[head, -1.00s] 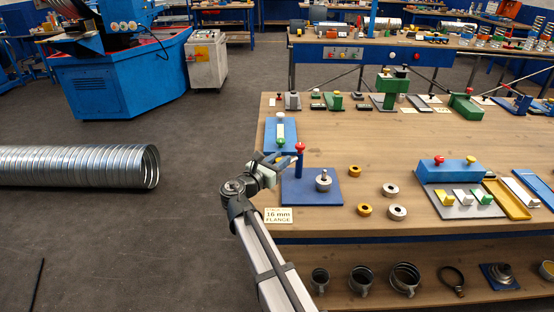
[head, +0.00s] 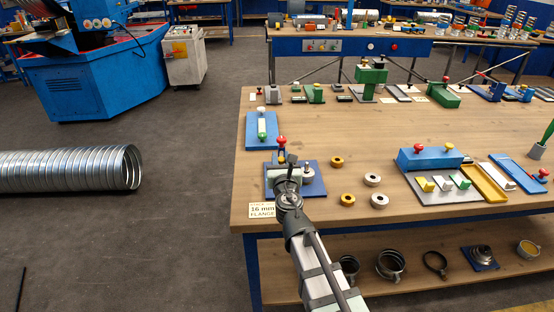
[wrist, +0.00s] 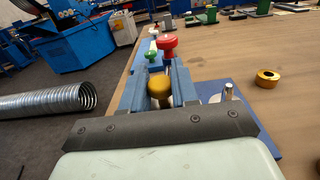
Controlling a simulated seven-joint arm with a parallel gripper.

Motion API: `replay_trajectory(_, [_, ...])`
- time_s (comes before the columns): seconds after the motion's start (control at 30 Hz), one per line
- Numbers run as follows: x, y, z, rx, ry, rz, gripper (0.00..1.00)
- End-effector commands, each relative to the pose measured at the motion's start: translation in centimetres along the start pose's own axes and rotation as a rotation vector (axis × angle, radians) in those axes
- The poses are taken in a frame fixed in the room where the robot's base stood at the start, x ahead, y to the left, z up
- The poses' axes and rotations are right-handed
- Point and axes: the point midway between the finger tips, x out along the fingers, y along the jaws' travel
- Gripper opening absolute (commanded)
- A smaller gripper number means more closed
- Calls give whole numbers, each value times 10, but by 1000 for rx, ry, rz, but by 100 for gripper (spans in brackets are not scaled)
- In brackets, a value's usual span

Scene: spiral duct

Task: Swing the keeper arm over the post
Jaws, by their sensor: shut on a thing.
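The blue base plate (head: 318,184) sits at the bench's near left corner. It carries a blue stand topped by a red knob (head: 281,141) and a short steel post with a round collar (head: 307,173). In the wrist view the steel post (wrist: 228,92) stands right of the jaws and the red knob (wrist: 167,42) is just beyond them. My gripper (head: 290,163) is over the plate, left of the post. In the wrist view my gripper (wrist: 159,88) is shut on a yellow knob (wrist: 159,87), apparently the keeper arm's handle. The arm itself is mostly hidden.
A blue plate with a green handle (head: 262,128) lies just behind. Loose rings, one yellow (head: 347,199) and one grey (head: 372,180), lie to the right. A blue block on a grey plate (head: 430,158) is farther right. The duct (head: 70,170) lies left of the bench.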

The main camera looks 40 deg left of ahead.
Motion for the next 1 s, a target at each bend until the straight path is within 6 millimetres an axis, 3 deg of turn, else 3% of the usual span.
replay_trajectory(1.0, [4, -14, 6, 0, -4, 123, 0])
